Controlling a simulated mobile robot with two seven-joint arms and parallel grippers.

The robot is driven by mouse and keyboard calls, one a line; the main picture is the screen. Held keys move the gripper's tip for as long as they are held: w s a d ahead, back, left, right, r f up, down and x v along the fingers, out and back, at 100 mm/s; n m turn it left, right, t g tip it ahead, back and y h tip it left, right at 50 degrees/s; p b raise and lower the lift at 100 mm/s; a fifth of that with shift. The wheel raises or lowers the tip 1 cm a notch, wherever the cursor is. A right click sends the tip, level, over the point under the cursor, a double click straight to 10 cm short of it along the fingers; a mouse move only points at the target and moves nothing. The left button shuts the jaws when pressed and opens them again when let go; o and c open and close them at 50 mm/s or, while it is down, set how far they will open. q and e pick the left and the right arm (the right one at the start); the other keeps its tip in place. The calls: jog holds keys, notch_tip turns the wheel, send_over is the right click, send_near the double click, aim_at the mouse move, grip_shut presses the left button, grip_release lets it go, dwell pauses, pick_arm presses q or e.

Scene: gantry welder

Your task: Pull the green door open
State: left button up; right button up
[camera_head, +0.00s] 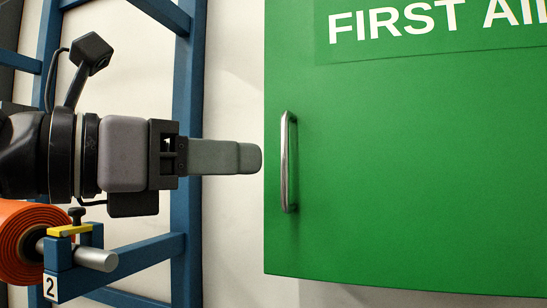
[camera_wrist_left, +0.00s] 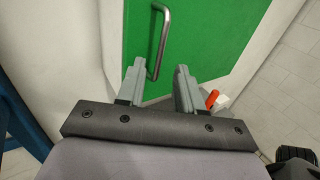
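The green door (camera_head: 410,160) with white "FIRST AID" lettering fills the right of the head view, and it also shows in the wrist view (camera_wrist_left: 205,40). I cannot tell for sure whether it is fully shut. A silver upright bar handle (camera_head: 285,160) is near its left edge. My left gripper (camera_head: 258,158) points right at the handle, level with its middle and a little short of it. In the left wrist view the gripper (camera_wrist_left: 158,70) is open, and the handle (camera_wrist_left: 160,45) lines up with the gap between the fingers. My right gripper is not seen.
A blue rack (camera_head: 187,100) stands behind and below my left arm. It carries an orange roll (camera_head: 22,240) on a metal bar (camera_head: 97,259). A pale wall (camera_head: 230,60) is behind. A small orange object (camera_wrist_left: 212,98) shows past the right finger.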

aim_at(282, 161)
pick_arm(q)
jog(key=shift+p+x, duration=0.5)
jog(key=shift+x, duration=2.2)
grip_shut()
